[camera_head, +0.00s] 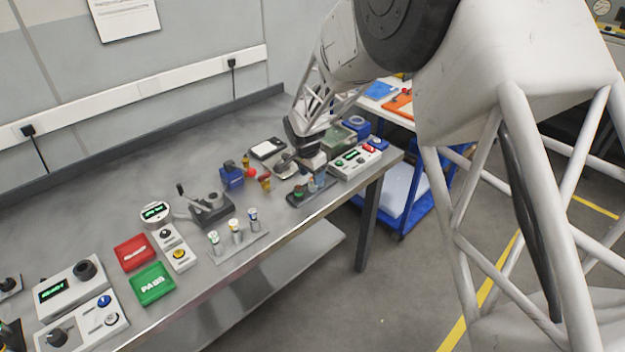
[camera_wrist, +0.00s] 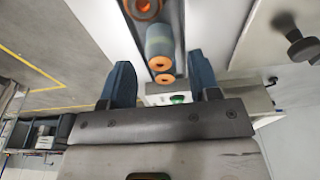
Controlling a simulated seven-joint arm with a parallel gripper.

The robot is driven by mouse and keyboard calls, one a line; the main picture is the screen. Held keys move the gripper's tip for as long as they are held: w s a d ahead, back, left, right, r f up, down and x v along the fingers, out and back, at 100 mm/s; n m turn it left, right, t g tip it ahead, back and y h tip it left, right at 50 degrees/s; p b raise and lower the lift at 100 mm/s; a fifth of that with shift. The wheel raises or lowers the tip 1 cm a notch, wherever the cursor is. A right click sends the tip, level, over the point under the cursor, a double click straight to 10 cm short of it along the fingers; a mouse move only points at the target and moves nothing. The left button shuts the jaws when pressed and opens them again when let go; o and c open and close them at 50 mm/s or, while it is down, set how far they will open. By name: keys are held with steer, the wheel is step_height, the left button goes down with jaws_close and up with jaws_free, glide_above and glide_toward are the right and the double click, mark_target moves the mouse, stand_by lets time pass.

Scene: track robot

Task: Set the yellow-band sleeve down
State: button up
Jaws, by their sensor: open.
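My gripper (camera_head: 312,168) is over the far right part of the bench, low above a dark tray (camera_head: 298,199) that holds a green piece and a blue piece. In the wrist view my gripper (camera_wrist: 159,62) is open. A blue-grey cylinder with orange ends (camera_wrist: 160,42) shows beyond and between the fingers, not clasped. Three small upright cylinders stand on a grey plate (camera_head: 228,254) near the bench's front edge. The middle cylinder (camera_head: 236,236) shows a yellowish band; I cannot tell surely whether it is the yellow-band sleeve. The spot right under my gripper is partly hidden.
A blue block (camera_head: 231,178) and a red ball (camera_head: 265,177) stand left of my gripper. A joystick box (camera_head: 210,209), a red tray (camera_head: 136,252) and a green tray (camera_head: 152,284) lie further left. A white button box (camera_head: 352,163) is close on the right. The rear left bench is clear.

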step_height(320, 180, up, 9)
steer(key=a, duration=0.1)
steer(key=shift+s, duration=0.45)
stand_by(0.6)
steer(key=s+d+r+n, duration=0.2)
steer(key=s+d+r, duration=0.5)
steer(key=s, duration=0.3)
steer(key=s+d+r+n, duration=0.2)
steer(key=s+d+r, duration=0.6)
steer(key=s, duration=0.2)
steer(key=s+d+n, duration=0.2)
steer(key=s+d, duration=0.1)
steer(key=s, duration=0.8)
steer(key=s+d+n+t+y, duration=0.1)
steer(key=s+d, duration=0.3)
steer(key=s, duration=0.8)
steer(key=shift+s+r+n, duration=0.3)
steer(key=shift+n, duration=0.6)
